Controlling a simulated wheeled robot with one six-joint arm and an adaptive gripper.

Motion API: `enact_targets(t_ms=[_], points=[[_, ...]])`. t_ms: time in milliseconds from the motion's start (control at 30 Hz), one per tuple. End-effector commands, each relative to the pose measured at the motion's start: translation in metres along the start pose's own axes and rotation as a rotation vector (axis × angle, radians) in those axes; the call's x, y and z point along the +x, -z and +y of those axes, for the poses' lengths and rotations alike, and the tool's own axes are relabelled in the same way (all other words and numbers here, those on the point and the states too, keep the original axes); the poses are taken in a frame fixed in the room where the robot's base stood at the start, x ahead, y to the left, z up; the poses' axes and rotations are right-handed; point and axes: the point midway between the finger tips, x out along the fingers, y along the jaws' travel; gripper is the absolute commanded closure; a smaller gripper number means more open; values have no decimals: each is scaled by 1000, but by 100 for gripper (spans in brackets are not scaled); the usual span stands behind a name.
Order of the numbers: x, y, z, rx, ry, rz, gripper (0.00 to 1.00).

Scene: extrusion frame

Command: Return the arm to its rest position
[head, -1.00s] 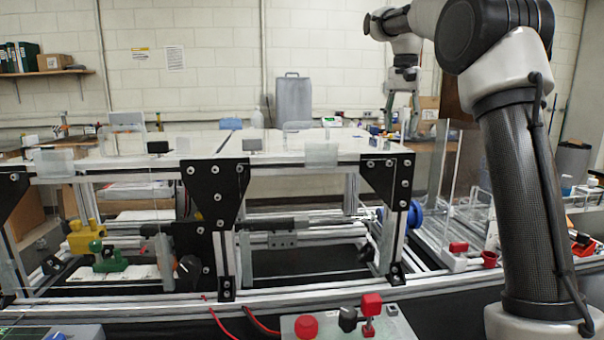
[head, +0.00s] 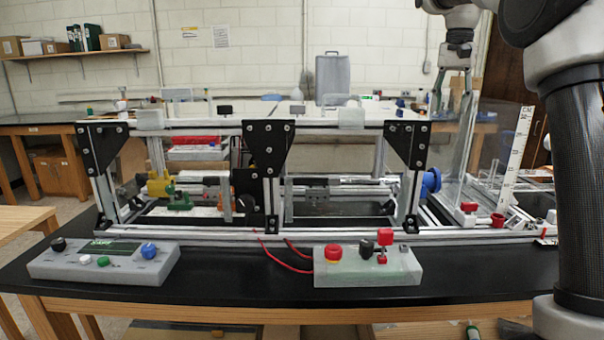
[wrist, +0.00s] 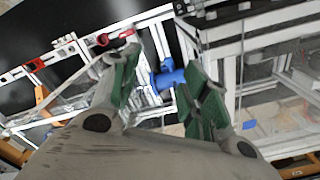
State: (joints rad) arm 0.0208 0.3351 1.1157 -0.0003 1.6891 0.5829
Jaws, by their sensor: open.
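My arm comes in from the upper right of the head view. My gripper (head: 453,92) hangs fingers down at the upper right, above the right end of the extrusion frame (head: 205,237). In the wrist view its green-padded fingers (wrist: 160,78) are spread apart with nothing held between them. A blue round part (head: 431,181) at the frame's right end shows beyond the fingers in the wrist view (wrist: 168,77). I see no contact between gripper and frame.
A grey control box (head: 55,268) with a screen and knobs stands front left. Another box (head: 400,274) with a red button stands front centre. A clear upright panel with a scale (head: 519,148) and a red cup (head: 498,219) are at the right. The black front bench strip is partly clear.

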Motion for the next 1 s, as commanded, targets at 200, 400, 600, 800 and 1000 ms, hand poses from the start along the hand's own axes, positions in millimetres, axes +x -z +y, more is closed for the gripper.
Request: enact_targets(t_ms=[200, 400, 600, 800, 1000], points=[[-4, -16, 10, -34, 12, 19, 54], [-7, -36, 22, -75, 26, 42, 54], [-5, -71, 44, -145, 46, 81, 54], [12, -129, 81, -255, 74, 146, 54], [67, -212, 135, -418, 103, 248, 54]])
